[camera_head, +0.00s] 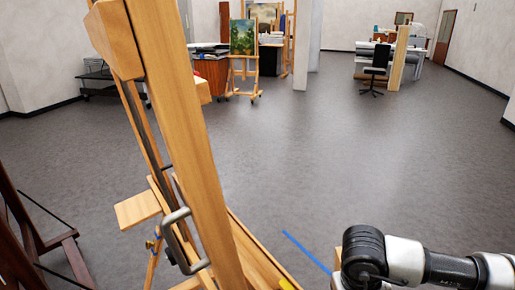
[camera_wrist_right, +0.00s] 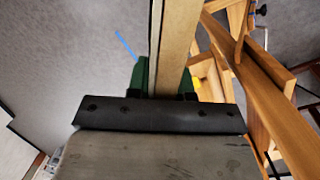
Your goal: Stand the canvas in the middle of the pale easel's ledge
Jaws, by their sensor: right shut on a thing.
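The pale easel (camera_head: 190,130) stands close in front of me in the head view, its wooden mast leaning across the left half. Its wooden parts also show at the right of the right wrist view (camera_wrist_right: 270,95). In that view my right gripper (camera_wrist_right: 163,82) has its green fingers shut on the canvas (camera_wrist_right: 174,40), seen edge-on as a pale upright strip. The canvas is left of the easel's wood there; whether they touch is unclear. In the head view only my right arm shows at lower right; its gripper and the canvas are hidden. My left gripper is out of view.
A dark easel (camera_head: 45,240) stands at the lower left. A blue line (camera_head: 306,252) marks the grey floor. A small easel with a painting (camera_head: 243,38), desks and an office chair (camera_head: 376,68) are far back. The floor right of the pale easel is clear.

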